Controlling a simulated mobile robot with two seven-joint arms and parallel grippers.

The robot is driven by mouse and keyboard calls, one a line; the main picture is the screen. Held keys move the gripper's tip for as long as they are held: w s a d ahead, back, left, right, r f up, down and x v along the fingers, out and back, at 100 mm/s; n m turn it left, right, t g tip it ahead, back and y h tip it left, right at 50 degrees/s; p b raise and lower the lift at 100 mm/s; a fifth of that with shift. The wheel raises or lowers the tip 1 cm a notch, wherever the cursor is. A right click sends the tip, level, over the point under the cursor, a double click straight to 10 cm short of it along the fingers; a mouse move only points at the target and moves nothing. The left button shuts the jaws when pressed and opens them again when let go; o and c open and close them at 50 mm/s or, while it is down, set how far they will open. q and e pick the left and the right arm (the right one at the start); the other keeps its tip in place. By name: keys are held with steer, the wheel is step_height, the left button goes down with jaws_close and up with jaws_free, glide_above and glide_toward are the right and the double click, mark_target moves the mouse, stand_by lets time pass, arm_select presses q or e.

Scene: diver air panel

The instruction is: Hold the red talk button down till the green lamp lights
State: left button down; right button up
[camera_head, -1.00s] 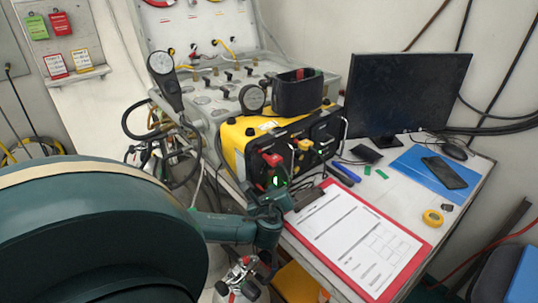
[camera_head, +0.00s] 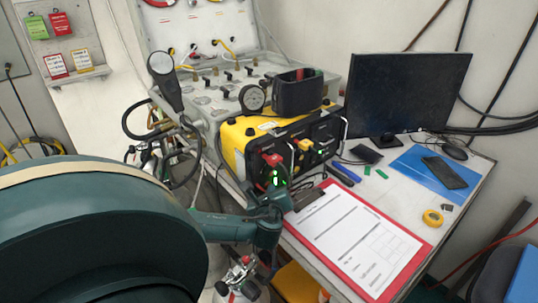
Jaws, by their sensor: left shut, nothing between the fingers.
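The yellow diver radio box (camera_head: 233,143) stands on the bench with its black front panel facing me. A red part (camera_head: 272,159) shows on the left of that panel; I cannot tell if it is the talk button. Just below it, a green light (camera_head: 276,181) glows close to my fingertips. My left gripper (camera_head: 272,190) is shut and empty at the panel's lower left. Its fingers cover part of the panel, and I cannot tell whether they touch or press a button. My right gripper is not in view.
A clipboard (camera_head: 420,245) with a red edge lies right of my gripper. A monitor (camera_head: 405,95), blue folder (camera_head: 410,163), phone (camera_head: 445,172) and yellow tape roll (camera_head: 433,217) are further right. Hoses (camera_head: 190,150) hang at the left beside the grey air panel (camera_head: 210,100).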

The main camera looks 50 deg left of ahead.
mark_target(287, 214)
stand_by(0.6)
arm_select(q)
steer(key=shift+s+d+p, duration=0.1)
steer(key=shift+d+p, duration=0.25)
steer(key=shift+d, duration=0.45)
steer(key=shift+d, duration=0.1)
steer(key=shift+s+d+p, duration=0.15)
steer(key=shift+d+p, duration=0.55)
steer(key=shift+d, duration=1.7)
steer(key=shift+s, duration=0.1)
